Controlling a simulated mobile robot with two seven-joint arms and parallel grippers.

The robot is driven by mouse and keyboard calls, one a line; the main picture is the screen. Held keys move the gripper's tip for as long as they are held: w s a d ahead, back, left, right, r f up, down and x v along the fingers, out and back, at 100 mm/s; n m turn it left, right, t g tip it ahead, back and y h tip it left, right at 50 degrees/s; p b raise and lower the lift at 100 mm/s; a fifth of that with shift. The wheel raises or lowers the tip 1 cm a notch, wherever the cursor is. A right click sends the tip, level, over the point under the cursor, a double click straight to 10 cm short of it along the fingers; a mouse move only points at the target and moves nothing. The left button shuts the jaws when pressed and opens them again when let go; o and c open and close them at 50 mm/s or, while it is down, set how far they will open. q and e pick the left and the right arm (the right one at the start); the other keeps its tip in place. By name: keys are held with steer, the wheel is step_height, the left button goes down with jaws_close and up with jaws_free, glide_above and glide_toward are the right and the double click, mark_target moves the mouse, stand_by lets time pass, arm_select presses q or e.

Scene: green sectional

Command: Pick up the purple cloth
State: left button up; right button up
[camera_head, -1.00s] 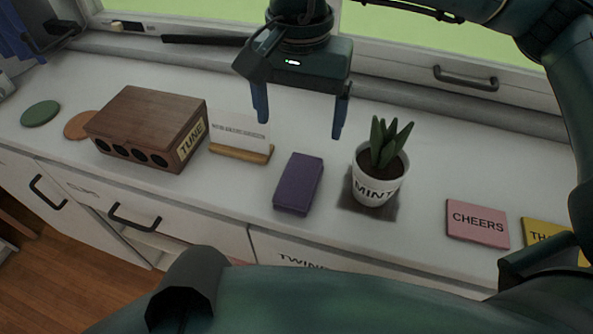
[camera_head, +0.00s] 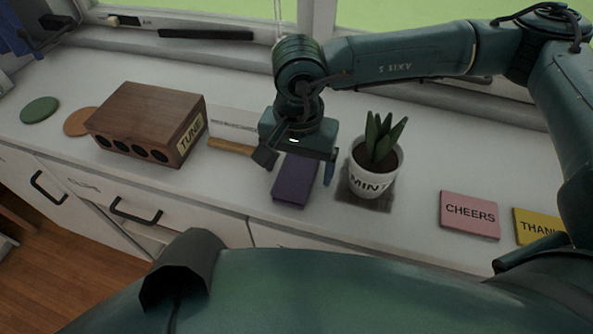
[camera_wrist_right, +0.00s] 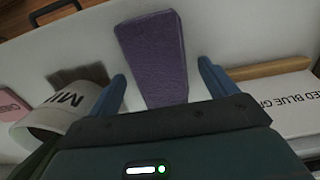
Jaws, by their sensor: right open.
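The purple cloth (camera_head: 292,187) is a folded, flat block lying on the white counter (camera_head: 240,200). Its far part is hidden under my right gripper in the head view. My right gripper (camera_head: 300,172) hangs over it, open, with one finger to each side of the cloth in that view. In the right wrist view the cloth (camera_wrist_right: 155,52) stretches away between and beyond the two open blue fingertips (camera_wrist_right: 162,82), with nothing held. I cannot tell the exact height of the fingers above the counter. My left gripper does not show.
A potted plant in a white MINT pot (camera_head: 370,182) stands close right of the gripper. A card on a wooden holder (camera_head: 232,146) is close left, beside a wooden TUNE box (camera_head: 140,118). Pink (camera_head: 470,214) and yellow (camera_head: 535,226) cards lie right. The counter's front edge is near the cloth.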

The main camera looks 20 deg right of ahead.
mark_target(298, 168)
steer(key=shift+c, duration=0.6)
steer(key=c, duration=0.9)
steer(key=shift+c, duration=0.2)
step_height(298, 168, up, 10)
steer(key=b, duration=0.1)
steer(key=o, duration=0.4)
steer(key=c, duration=0.3)
steer(key=shift+c, duration=0.2)
